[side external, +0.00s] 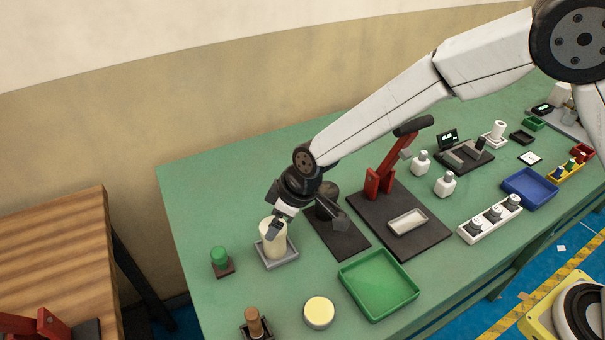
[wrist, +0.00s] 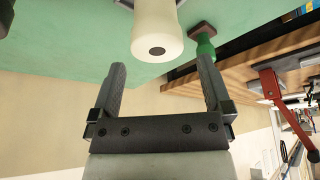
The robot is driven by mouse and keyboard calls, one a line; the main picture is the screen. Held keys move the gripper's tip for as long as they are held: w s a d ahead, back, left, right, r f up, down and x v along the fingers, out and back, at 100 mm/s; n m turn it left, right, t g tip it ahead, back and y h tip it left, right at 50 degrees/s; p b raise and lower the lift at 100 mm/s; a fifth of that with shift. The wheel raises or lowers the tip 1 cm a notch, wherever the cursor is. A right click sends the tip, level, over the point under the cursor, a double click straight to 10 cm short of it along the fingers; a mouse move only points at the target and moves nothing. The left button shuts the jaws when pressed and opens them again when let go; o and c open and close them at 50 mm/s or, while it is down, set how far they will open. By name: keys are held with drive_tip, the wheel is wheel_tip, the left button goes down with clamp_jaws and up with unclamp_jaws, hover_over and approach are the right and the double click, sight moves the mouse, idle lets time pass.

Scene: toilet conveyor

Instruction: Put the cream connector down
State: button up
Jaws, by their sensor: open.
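The cream connector (side external: 267,244) is a pale upright cylinder standing on a small grey square tray (side external: 290,262) near the left end of the green table. My gripper (side external: 275,229) is at its upper part in the side view, partly covering it. In the wrist view the cream connector (wrist: 156,28) lies just beyond the fingertips, its dark-holed end facing the camera. My gripper (wrist: 161,66) is open, with nothing visible between its two fingers. Whether a finger touches the connector cannot be told.
A green knob (side external: 219,256) stands left of the tray. A brown-handled piece (side external: 254,322) and a round cream-topped disc (side external: 319,312) are in front. A green tray (side external: 379,284) lies to the right, with a red lever press (side external: 381,180) behind it.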

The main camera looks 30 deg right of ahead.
drive_tip(key=shift+w+a+f, duration=0.15)
drive_tip(key=shift+f, duration=0.45)
drive_tip(key=shift+f, duration=0.15)
drive_tip(key=shift+x, duration=2.45)
drive_tip(key=shift+w, duration=0.15)
drive_tip(key=c, duration=1.3)
drive_tip(key=shift+r, duration=0.2)
